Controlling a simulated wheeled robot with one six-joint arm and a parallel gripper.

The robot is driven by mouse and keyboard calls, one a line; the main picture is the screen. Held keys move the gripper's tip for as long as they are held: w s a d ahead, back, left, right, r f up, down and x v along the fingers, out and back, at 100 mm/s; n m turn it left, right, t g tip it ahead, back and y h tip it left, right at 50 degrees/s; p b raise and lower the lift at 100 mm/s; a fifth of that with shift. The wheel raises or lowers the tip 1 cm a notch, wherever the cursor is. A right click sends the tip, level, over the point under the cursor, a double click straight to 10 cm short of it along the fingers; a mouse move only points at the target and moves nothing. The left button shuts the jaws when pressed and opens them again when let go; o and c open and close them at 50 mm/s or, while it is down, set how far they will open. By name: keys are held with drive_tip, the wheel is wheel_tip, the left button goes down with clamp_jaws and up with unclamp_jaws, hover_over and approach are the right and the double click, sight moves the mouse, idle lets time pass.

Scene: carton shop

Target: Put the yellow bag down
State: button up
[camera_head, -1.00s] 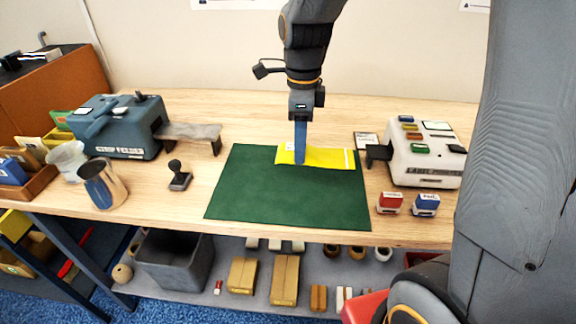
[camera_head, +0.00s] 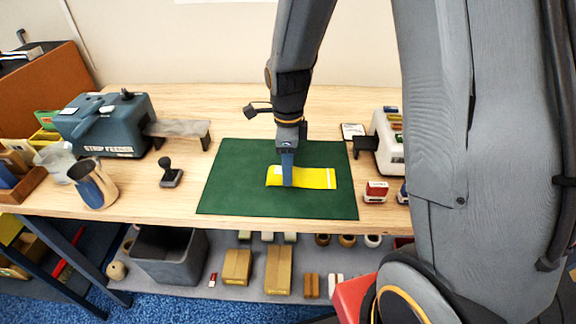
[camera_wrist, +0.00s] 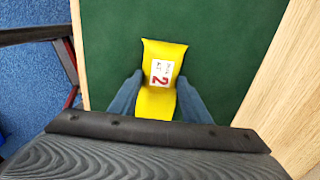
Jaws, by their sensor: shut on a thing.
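The yellow bag (camera_head: 316,178) is over the middle of the green mat (camera_head: 235,185) on the wooden bench. My gripper (camera_head: 286,180) points down and is shut on the bag near its left end. In the wrist view the yellow bag (camera_wrist: 163,62) shows a white label with a red 2, and the blue fingers of my gripper (camera_wrist: 160,98) lie along both its sides. The bag looks flat, at or just above the mat; I cannot tell whether it touches.
A strip feeder (camera_head: 110,125) stands at the left, with a stamp (camera_head: 170,172) and a metal jug (camera_head: 93,183) in front. A white machine (camera_head: 388,140) and a red stamp (camera_head: 376,191) are at the right. The mat around the bag is clear.

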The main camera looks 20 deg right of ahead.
drive_tip(key=o, duration=1.2)
drive_tip(key=shift+f, duration=0.1)
wheel_tip(320, 180, up, 12)
drive_tip(key=b, duration=0.2)
drive_tip(key=s+d+f+n, duration=0.1)
drive_tip(key=s+f+n, duration=0.1)
drive_tip(key=n, duration=0.5)
drive_tip(key=s+d+f+n, duration=0.1)
drive_tip(key=s+f+n, duration=0.1)
drive_tip(key=s+n, duration=0.3)
drive_tip(key=s+d+f+n+t, duration=0.1)
drive_tip(key=s+d+f+n, duration=0.1)
drive_tip(key=n, duration=0.7)
drive_tip(key=shift+s+f+n, duration=0.3)
drive_tip(key=shift+s+f, duration=0.3)
drive_tip(key=shift+s, duration=0.3)
